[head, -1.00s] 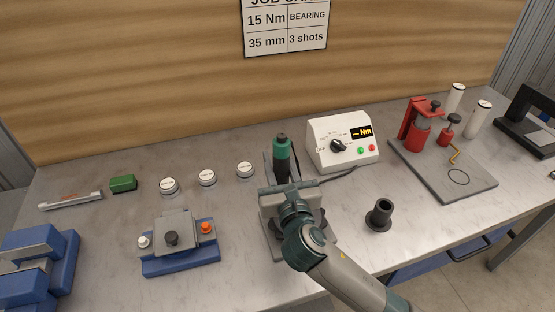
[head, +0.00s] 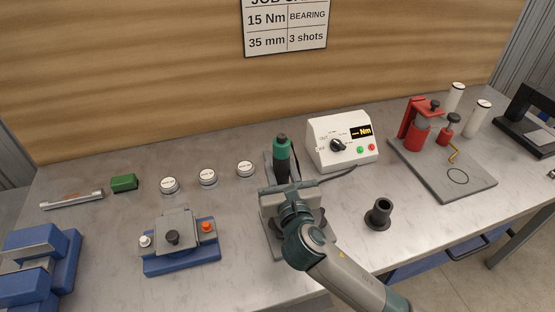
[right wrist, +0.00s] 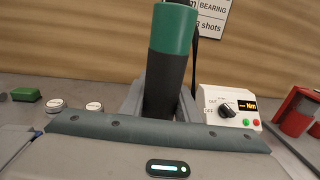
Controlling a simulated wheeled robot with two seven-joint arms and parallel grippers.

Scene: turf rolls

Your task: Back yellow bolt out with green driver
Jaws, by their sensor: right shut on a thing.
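The green driver (head: 282,152) stands upright at the middle of the bench, with a green upper part and a black lower body. It also fills the middle of the right wrist view (right wrist: 172,60). My right gripper (head: 285,186) is shut on the driver's black lower body, its fingers mostly hidden behind the wrist. The grey stand (head: 270,238) under the driver is partly covered by my arm. No yellow bolt shows; the driver's lower end is hidden. My left gripper is not in view.
A white controller (head: 342,142) with a dial and display stands right of the driver. A black flanged cup (head: 379,214) sits nearer the front. A blue fixture (head: 181,258) stands to the left, and a red press (head: 422,128) on a grey plate to the right.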

